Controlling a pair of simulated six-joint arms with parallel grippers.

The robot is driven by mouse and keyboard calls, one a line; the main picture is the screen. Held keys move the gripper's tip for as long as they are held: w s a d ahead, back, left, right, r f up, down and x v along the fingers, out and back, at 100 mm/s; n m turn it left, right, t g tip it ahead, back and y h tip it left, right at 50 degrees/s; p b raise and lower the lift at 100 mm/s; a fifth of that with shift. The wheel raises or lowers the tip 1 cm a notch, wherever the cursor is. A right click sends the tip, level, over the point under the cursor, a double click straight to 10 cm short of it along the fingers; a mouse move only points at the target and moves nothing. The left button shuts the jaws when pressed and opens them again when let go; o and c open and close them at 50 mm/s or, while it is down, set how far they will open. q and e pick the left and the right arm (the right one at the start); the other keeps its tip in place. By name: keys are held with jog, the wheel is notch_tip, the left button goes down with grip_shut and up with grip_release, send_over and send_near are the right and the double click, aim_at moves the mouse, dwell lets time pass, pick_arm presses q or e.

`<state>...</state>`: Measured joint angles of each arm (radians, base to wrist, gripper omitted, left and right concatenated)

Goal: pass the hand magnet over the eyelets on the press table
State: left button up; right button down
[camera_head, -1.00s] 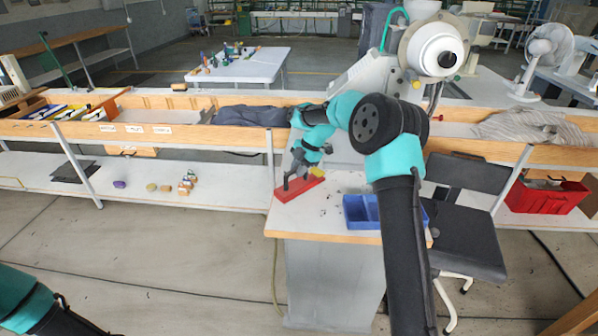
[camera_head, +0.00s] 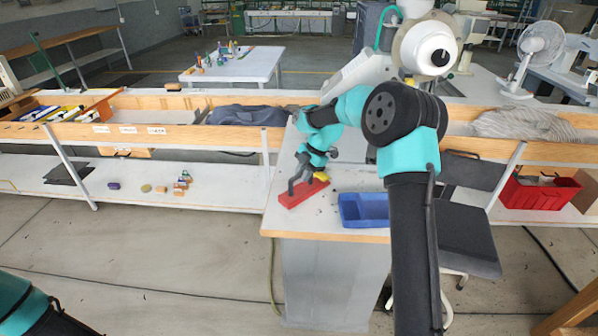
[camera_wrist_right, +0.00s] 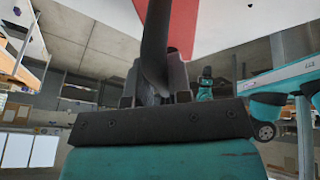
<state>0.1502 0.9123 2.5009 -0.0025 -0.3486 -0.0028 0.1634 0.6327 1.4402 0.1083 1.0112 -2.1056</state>
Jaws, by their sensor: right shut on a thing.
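The hand magnet is a red bar (camera_head: 303,192) with a dark handle, at the left part of the white press table (camera_head: 330,226). My right gripper (camera_head: 298,174) is shut on the handle, above the red bar. In the right wrist view the dark handle (camera_wrist_right: 155,45) runs up between the fingers, with the red bar (camera_wrist_right: 183,25) beyond it. I cannot tell whether the bar touches the table. The eyelets show only as tiny dark specks on the table, too small to make out singly. My left gripper is out of view; only part of my left arm shows.
A blue tray (camera_head: 363,223) stands on the table right of the magnet, its right end hidden by my right arm. A small yellow patch (camera_head: 321,176) shows beside the magnet. A wooden-sided bench (camera_head: 210,138) runs behind, and a dark chair (camera_head: 467,235) stands at the right.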

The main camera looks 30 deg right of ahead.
jog(key=s+d, duration=0.3)
jog(key=s, duration=0.5)
jog(key=shift+s, duration=0.4)
dwell(0.5)
jog(key=s+d, duration=0.3)
jog(key=d, duration=0.2)
jog(key=shift+s+d, duration=0.2)
jog(key=shift+s, duration=0.05)
dwell(0.5)
jog(key=shift+w, duration=0.1)
jog(key=w+d, duration=0.4)
jog(key=w, duration=0.5)
jog(key=shift+w+d, duration=0.2)
jog(key=shift+d, duration=0.15)
dwell(0.5)
jog(key=shift+r, duration=0.15)
notch_tip(320, 180, up, 7)
dwell(1.1)
